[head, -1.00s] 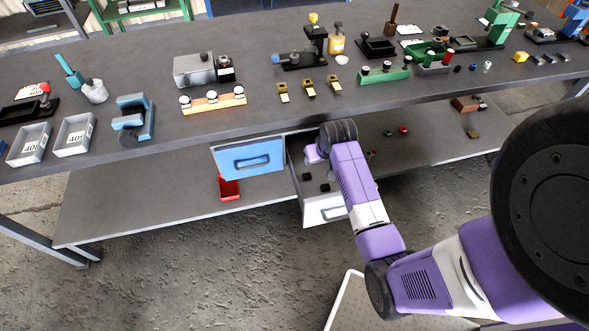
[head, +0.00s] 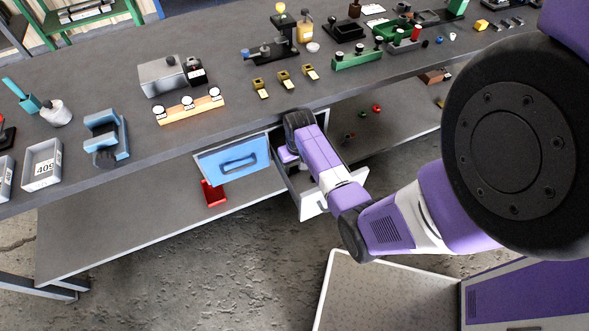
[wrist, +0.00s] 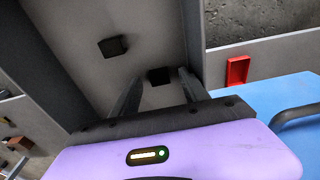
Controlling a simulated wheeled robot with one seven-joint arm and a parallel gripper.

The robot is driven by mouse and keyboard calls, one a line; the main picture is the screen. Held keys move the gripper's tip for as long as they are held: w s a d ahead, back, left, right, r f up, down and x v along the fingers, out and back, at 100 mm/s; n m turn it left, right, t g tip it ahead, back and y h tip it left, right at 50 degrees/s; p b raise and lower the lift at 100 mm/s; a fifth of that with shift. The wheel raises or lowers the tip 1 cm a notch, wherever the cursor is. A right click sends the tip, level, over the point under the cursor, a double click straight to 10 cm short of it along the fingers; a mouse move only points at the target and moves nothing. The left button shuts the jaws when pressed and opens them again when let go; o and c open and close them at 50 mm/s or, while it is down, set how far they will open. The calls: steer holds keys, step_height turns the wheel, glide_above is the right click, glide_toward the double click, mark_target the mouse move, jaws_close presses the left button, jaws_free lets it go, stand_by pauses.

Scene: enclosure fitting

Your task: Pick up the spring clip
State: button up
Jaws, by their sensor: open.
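My gripper (wrist: 161,73) is open, with its two fingers reaching down into an open drawer (wrist: 80,35). A small dark block (wrist: 158,77) lies on the drawer floor and shows between the fingers. A second small dark block (wrist: 112,46) lies apart from it, to the left in the wrist view. I cannot tell for sure which of the two is the spring clip. In the head view my gripper (head: 287,156) is at the drawer, and my arm hides most of the inside.
A blue drawer front (head: 234,160) with a handle is left of the open drawer. A red bin (head: 214,193) stands on the lower shelf, also visible in the wrist view (wrist: 237,71). The workbench top (head: 110,85) overhangs the drawer and carries several fixtures.

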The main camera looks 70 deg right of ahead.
steer(key=shift+f, duration=0.3)
jaws_close()
steer(key=shift+r, duration=0.1)
